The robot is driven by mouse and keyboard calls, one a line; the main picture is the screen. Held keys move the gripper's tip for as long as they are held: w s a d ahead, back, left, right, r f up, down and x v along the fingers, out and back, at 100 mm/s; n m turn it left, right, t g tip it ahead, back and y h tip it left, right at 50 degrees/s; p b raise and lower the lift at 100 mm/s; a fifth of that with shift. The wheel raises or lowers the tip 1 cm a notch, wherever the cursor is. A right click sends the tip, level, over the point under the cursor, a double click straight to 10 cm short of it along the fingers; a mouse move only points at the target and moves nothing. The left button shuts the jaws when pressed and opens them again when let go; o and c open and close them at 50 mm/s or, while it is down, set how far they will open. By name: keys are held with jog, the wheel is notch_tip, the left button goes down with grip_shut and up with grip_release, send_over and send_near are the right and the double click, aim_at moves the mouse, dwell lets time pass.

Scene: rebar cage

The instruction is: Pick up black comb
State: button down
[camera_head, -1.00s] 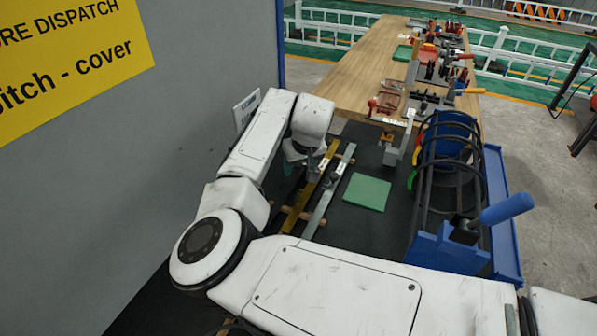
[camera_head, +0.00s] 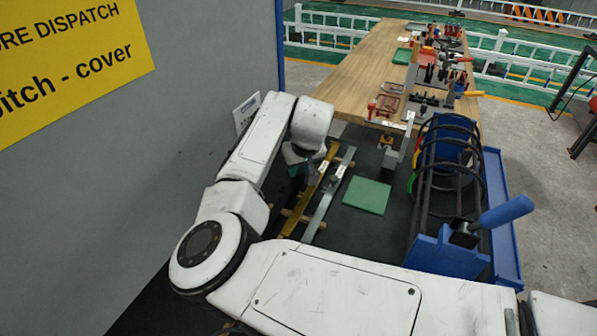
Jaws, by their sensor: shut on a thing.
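My gripper (camera_head: 299,178) is at the end of my white arm, low beside the grey wall panel and just left of the yellow and grey bars. It points down and is partly hidden by my own wrist. Its jaws are shut on a small dark thing, mostly hidden against the black surface. I cannot make out teeth or a clear outline, so I cannot tell whether this is the black comb. No comb is plainly recognisable elsewhere in this view.
A yellow bar (camera_head: 300,212) and a grey bar (camera_head: 325,203) lie close to my gripper. A green square plate (camera_head: 367,195) lies right of them. A black ringed cage (camera_head: 447,170) stands farther right. Behind is a wooden table (camera_head: 352,84) with several tools.

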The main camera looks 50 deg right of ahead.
jog(key=shift+r, duration=0.15)
jog(key=shift+r, duration=0.2)
notch_tip(320, 180, up, 2)
jog(key=shift+r+b, duration=0.1)
jog(key=shift+b, duration=0.3)
jog(key=s+a+r+b, duration=0.1)
jog(key=s+r, duration=0.9)
jog(key=s, duration=0.4)
